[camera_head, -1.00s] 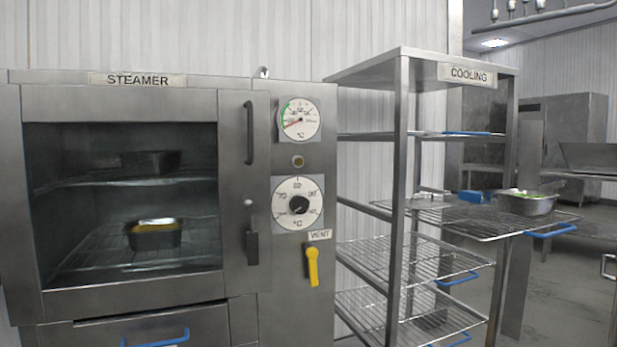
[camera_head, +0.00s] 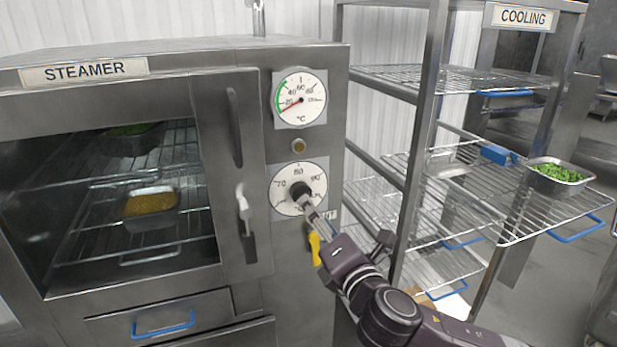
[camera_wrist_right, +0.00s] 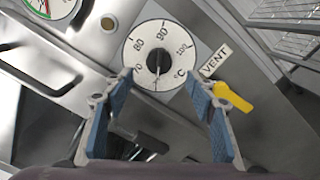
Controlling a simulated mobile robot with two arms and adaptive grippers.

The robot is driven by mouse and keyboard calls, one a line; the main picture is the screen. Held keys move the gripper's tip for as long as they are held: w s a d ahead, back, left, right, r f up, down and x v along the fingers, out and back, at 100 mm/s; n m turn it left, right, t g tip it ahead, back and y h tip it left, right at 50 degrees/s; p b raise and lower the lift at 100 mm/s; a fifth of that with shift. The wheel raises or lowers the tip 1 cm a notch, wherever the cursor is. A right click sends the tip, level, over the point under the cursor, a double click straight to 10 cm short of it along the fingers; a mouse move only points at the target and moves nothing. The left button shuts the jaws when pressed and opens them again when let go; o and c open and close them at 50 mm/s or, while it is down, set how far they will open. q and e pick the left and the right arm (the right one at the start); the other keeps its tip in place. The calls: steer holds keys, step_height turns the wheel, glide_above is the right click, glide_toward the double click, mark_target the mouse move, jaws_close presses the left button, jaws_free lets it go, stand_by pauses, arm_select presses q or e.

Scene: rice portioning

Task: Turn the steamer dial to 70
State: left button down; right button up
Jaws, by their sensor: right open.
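The steamer dial (camera_head: 285,182) is a round white scale with a black knob on the steamer's front panel. It shows also in the right wrist view (camera_wrist_right: 138,48), where 80, 90 and 100 are readable around the knob (camera_wrist_right: 158,62). I cannot tell which number the knob points to. My right gripper (camera_head: 306,200) is at the dial's lower part. In the right wrist view its open fingers (camera_wrist_right: 158,78) stand on either side of the knob's lower side, with nothing held. My left gripper is out of view.
The steamer (camera_head: 190,85) holds a pan of yellow food (camera_head: 151,203) behind its glass. A temperature gauge (camera_head: 300,98) is above the dial, and a yellow vent lever (camera_head: 315,247) below. The cooling rack (camera_head: 432,120) stands right with a pan of green food (camera_head: 556,178).

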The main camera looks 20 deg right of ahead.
mark_target(301, 193)
steer(key=w+p, duration=0.1)
steer(key=w, duration=0.6)
steer(key=shift+w+a, duration=0.2)
steer(key=shift+w, duration=0.05)
steer(key=c, duration=1.1)
steer(key=shift+m, duration=0.3)
